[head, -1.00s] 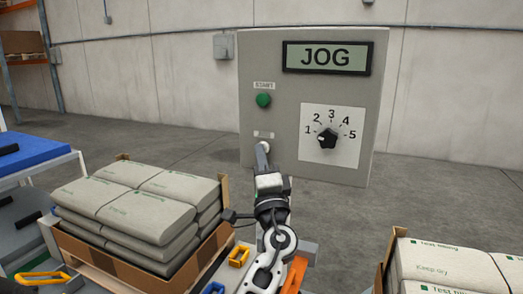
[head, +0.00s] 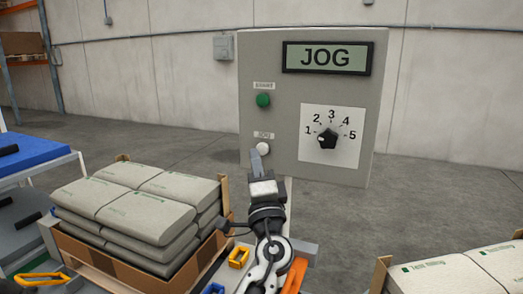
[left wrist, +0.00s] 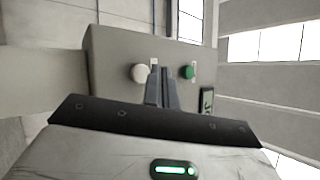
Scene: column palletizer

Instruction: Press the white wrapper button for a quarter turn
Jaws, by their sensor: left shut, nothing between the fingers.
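The white button (head: 263,148) sits under a JOG label on the grey control box (head: 268,200), low on its left side. The box's display (head: 327,57) reads JOG. My left gripper (head: 256,157) is shut and empty, its fingertips just below and in front of the white button in the head view. In the left wrist view the white button (left wrist: 140,72) is just left of the fingertips (left wrist: 157,72); a gap seems to separate them, though depth is hard to judge. My right gripper is not in view.
A green START button (head: 263,100) is above the white one. A black dial (head: 327,139) numbered 1 to 5 is to the right. Stacked bags (head: 140,200) in a carton stand at left; another bag stack (head: 450,275) is at lower right.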

